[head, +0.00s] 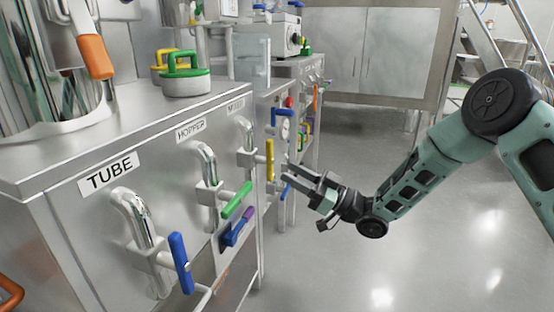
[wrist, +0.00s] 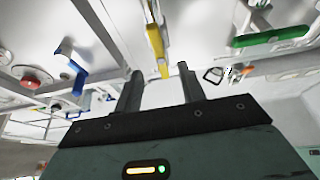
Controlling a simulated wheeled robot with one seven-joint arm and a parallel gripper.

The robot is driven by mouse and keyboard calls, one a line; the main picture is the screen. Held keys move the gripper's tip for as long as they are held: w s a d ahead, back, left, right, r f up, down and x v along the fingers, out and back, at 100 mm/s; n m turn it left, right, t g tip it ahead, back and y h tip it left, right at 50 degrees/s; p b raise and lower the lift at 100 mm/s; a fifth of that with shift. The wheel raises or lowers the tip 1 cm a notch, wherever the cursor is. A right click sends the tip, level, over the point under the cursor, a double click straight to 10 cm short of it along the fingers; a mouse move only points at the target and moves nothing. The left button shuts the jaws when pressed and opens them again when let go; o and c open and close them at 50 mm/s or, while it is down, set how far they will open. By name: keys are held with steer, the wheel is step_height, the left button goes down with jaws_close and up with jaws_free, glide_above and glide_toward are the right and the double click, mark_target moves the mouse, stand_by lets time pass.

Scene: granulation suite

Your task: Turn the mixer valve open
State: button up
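The cabinet front carries a row of pipes with valves, labelled TUBE, HOPPER and a third label (head: 236,105) that starts with M, the rest hard to read. The valve under that third label has a yellow handle (head: 270,160), which hangs upright at the end of its pipe. The yellow handle also shows in the wrist view (wrist: 156,48), just beyond and between my fingers. My gripper (head: 287,178) is open and empty, just right of the yellow handle's lower end. In the wrist view its two fingers (wrist: 160,78) are apart and point toward the handle. I cannot tell whether they touch it.
The green HOPPER handle (head: 237,200) is tilted, and the blue TUBE handle (head: 181,263) stands near upright; both stick out nearby. A blue-purple handle (head: 237,228) sits below. Further equipment with a red button (wrist: 33,80) lies beyond. The floor (head: 380,255) at right is clear.

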steer(key=p+v, duration=0.2)
steer(key=v, duration=0.8)
steer(key=shift+f, duration=0.2)
steer(key=shift+d, duration=0.15)
